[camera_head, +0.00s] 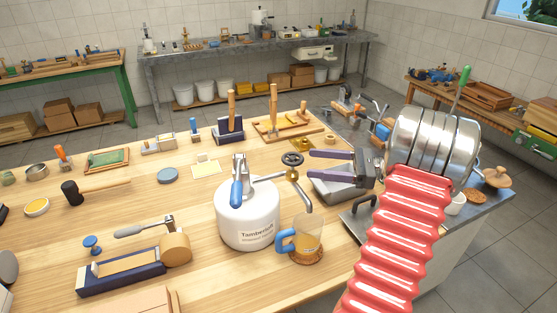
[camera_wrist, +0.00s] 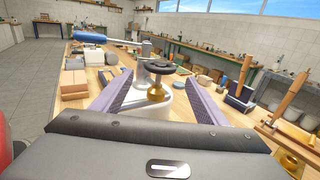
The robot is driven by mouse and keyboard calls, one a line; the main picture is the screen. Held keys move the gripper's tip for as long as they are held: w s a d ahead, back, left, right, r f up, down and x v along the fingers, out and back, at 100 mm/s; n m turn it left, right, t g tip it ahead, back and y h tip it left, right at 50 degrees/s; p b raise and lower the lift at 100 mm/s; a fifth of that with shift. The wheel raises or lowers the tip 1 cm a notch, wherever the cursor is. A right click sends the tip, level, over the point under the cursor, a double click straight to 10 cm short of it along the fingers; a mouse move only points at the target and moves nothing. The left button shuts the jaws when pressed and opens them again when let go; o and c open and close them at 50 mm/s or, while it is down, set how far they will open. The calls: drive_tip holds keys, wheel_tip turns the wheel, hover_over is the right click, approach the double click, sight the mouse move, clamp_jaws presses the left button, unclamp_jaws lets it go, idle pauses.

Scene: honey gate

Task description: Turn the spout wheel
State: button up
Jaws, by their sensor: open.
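The spout wheel (camera_head: 292,159) is a small black handwheel on a brass valve (camera_head: 291,175), at the right side of a white canister (camera_head: 247,220) with a printed label. In the wrist view the wheel (camera_wrist: 159,67) shows ahead, in line with the gap between my fingers. My gripper (camera_head: 311,166) is open, its two purple fingers pointing left at the wheel. I cannot tell whether either finger touches it. It also shows in the wrist view (camera_wrist: 159,78). A metal spout (camera_head: 305,197) bends down above a glass jug (camera_head: 306,243) with a blue handle and amber contents.
The canister's blue-handled lever (camera_head: 237,190) stands at its top. A grey metal tray (camera_head: 337,190) is under my gripper. A wooden block tool (camera_head: 135,265) lies front left, and upright wooden-handled tools (camera_head: 231,115) stand behind the canister.

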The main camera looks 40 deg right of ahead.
sight(293, 164)
drive_tip(key=x, duration=1.1)
drive_tip(key=shift+w+a, duration=0.25)
drive_tip(key=shift+a, duration=0.05)
drive_tip(key=shift+c, duration=0.2)
drive_tip(key=c, duration=1)
